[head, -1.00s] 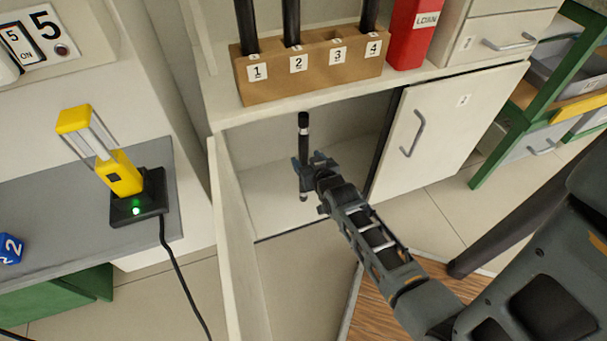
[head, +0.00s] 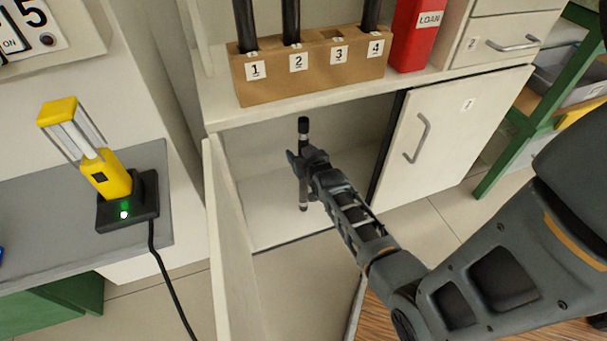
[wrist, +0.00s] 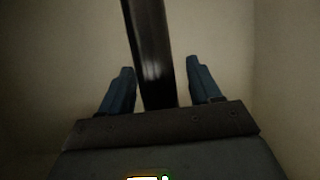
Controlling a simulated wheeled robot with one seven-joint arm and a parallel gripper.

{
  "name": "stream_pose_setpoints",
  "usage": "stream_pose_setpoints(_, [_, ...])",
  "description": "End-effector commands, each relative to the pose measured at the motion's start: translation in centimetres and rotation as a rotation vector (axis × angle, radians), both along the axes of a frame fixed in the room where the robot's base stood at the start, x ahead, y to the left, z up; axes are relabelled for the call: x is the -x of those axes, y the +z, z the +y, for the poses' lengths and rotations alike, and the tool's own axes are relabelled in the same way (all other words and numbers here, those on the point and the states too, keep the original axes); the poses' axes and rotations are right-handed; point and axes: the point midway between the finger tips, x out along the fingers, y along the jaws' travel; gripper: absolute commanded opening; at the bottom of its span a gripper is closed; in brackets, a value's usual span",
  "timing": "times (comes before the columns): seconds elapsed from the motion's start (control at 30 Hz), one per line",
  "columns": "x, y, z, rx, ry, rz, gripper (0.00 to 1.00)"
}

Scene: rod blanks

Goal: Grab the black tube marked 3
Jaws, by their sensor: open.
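A black tube (head: 303,127) with a light band near its top stands roughly upright inside the open cabinet. I cannot read a number on it. My gripper (head: 298,160) is at the tube's middle in the head view and hides part of it. In the wrist view the tube (wrist: 153,55) runs between the two blue fingers of my gripper (wrist: 160,85), which are apart, with a gap on each side. The brown holder (head: 310,80) above has slots labelled 1 to 4. Black tubes stand in slots 1, 2 and 4; slot 3 is empty.
The cabinet's open left door (head: 228,240) stands left of the arm, and a closed door (head: 445,140) is to the right. The shelf edge (head: 290,112) lies above the gripper. A red LOAN container (head: 412,40) and a yellow lamp (head: 110,178) on its dock are nearby.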

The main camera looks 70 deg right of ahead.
Motion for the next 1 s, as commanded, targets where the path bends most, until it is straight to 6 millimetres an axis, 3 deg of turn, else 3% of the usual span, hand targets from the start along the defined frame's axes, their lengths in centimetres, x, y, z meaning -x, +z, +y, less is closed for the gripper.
stream_pose_setpoints(0.07, [0.01, 0.03, 0.02, 0.000, 0.000, 0.000, 0.63])
stream_pose_setpoints(0.7, [0.04, 0.03, 0.03, -0.001, 0.000, -0.001, 0.02])
stream_pose_setpoints(1.0, [0.03, 0.06, 0.02, 0.000, 0.000, -0.001, 0.00])
